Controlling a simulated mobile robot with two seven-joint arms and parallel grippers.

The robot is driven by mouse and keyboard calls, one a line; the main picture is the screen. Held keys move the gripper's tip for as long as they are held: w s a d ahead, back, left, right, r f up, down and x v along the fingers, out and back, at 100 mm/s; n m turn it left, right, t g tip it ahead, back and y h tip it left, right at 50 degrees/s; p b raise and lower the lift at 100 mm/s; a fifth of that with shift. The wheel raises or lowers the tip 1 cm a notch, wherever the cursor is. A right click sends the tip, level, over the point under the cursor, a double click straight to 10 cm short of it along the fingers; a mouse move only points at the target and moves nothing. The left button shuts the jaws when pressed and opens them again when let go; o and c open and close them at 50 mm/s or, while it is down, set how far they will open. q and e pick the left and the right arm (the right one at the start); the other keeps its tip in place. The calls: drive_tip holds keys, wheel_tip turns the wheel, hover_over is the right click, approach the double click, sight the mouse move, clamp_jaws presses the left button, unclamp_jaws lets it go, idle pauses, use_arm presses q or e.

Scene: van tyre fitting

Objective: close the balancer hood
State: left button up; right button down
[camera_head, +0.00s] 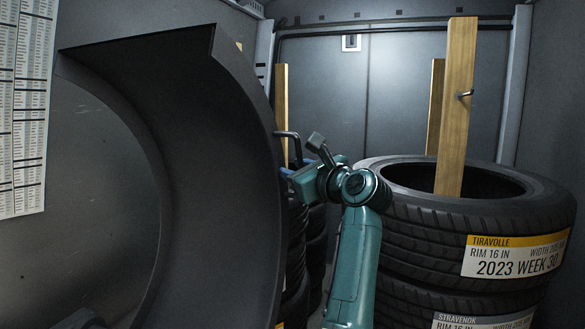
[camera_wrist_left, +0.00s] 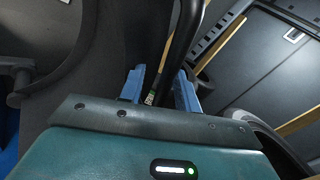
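The balancer hood (camera_head: 190,130) is the large dark curved shell filling the left of the head view; it stands raised. A thin black bent bar, its handle (camera_head: 291,136), sticks out at its right edge. My left gripper (camera_head: 285,171) is at that edge, just below the handle's bend. In the left wrist view its two blue fingers (camera_wrist_left: 160,88) stand apart, with a black bar (camera_wrist_left: 184,40) running between them. The fingers look open around the bar; I cannot tell if either touches it. My right gripper is not in view.
Stacked tyres (camera_head: 425,235) stand close to the right of my left arm, with a wooden post (camera_head: 456,110) rising from them. More tyres (camera_head: 316,240) stand behind the hood's right edge. A printed chart (camera_head: 25,100) hangs at the far left.

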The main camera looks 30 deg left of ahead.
use_arm(q)
drive_tip(key=shift+d, duration=0.1)
clamp_jaws()
drive_tip(key=shift+r, duration=0.1)
idle(0.6)
